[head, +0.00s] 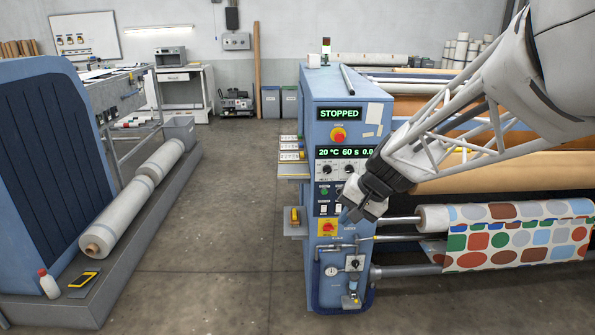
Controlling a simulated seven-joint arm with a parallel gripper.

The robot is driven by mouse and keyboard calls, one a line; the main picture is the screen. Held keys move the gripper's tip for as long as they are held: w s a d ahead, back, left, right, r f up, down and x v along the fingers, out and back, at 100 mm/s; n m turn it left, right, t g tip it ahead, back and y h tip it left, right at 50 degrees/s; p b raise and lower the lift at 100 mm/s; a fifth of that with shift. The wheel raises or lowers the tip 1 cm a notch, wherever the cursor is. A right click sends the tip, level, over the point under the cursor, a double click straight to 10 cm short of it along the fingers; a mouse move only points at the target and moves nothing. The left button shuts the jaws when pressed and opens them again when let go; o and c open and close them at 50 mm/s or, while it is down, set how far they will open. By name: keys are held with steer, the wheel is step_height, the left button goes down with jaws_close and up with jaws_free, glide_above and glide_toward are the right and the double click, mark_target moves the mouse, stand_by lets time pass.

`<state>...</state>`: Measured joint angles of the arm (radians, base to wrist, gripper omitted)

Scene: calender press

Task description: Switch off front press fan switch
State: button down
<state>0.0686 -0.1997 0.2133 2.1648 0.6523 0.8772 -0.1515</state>
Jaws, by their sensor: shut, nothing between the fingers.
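The blue press cabinet (335,88) stands in the middle of the head view, its narrow control face toward me. Small switches (323,210) sit low on this face, above a red knob on a yellow plate (327,228). I cannot tell which one is the fan switch or how it is set; the labels are too small to read. My gripper (347,216) is shut and empty. Its tips point down and left, in front of the right part of the panel by these switches. It hides part of the panel, and I cannot tell whether it touches.
The cabinet's displays (339,114) read STOPPED and 20 °C, 60 s. A red stop button (338,134) sits between them. Patterned fabric (510,235) on rollers lies to the right. Pipes and a gauge (332,271) are below. Open floor (225,240) lies to the left.

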mark_target(339, 208)
steer(key=w+d+f+m+t+y, duration=0.15)
steer(key=w+f, duration=0.25)
steer(key=w, duration=0.4)
steer(key=w+f+m+y, duration=0.15)
steer(key=w+f, duration=0.25)
steer(key=w, duration=0.4)
steer(key=w+f+m+t, duration=0.1)
steer(key=w+f+m, duration=0.1)
steer(key=w+f, duration=0.5)
steer(key=w+d+f+m+t, duration=0.1)
steer(key=w+d+f+m, duration=0.2)
steer(key=w+f, duration=0.6)
steer(key=w+d+f+m+t, duration=0.2)
steer(key=w+d+f, duration=0.2)
steer(key=w+f, duration=0.5)
steer(key=shift+w+d+f+m, duration=0.25)
steer(key=shift+f+m, duration=0.15)
steer(key=shift+f, duration=0.1)
steer(key=shift+w+t, duration=0.15)
steer(key=shift+t, duration=0.1)
steer(key=w+f, duration=0.1)
steer(key=w, duration=0.7)
steer(key=shift+w, duration=0.15)
